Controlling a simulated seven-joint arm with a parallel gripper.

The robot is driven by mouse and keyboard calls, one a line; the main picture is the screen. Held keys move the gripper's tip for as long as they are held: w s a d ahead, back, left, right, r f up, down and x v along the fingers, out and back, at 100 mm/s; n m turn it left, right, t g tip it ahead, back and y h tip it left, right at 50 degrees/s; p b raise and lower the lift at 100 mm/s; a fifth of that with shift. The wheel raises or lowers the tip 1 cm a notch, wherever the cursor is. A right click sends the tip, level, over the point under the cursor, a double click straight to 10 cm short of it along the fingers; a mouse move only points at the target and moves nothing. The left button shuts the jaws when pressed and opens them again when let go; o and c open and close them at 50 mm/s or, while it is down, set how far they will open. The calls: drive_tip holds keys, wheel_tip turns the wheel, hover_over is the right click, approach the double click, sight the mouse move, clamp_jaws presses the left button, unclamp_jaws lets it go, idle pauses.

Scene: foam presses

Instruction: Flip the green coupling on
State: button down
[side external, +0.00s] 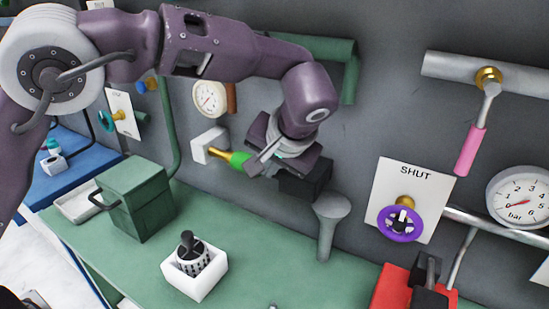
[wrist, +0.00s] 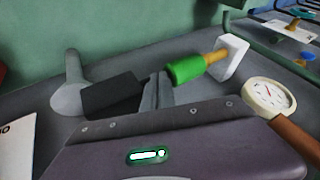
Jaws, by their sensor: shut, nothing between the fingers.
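The green coupling (side external: 239,161) is a green sleeve on a brass stem (side external: 222,154), which sticks out of a white wall block (side external: 205,143). In the wrist view the green sleeve (wrist: 185,70) lies just right of my fingers, with the brass stem (wrist: 215,57) and white block (wrist: 233,55) beyond it. My gripper (side external: 264,155) is shut and empty, close beside the free end of the sleeve. Its fingers (wrist: 158,88) also show in the wrist view. I cannot tell whether they touch the sleeve.
A black box (side external: 305,182) and a grey funnel-shaped post (side external: 331,212) stand right of my gripper. A round gauge (side external: 210,98) is above left. A green box (side external: 137,205) and white holder (side external: 194,272) stand on the bench.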

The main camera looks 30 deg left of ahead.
drive_tip(key=shift+w+a+f, duration=0.15)
drive_tip(key=shift+a+f, duration=0.05)
drive_tip(key=shift+f, duration=0.1)
drive_tip(key=shift+a, duration=2.4)
drive_tip(key=v, duration=1)
drive_tip(key=shift+d, duration=0.2)
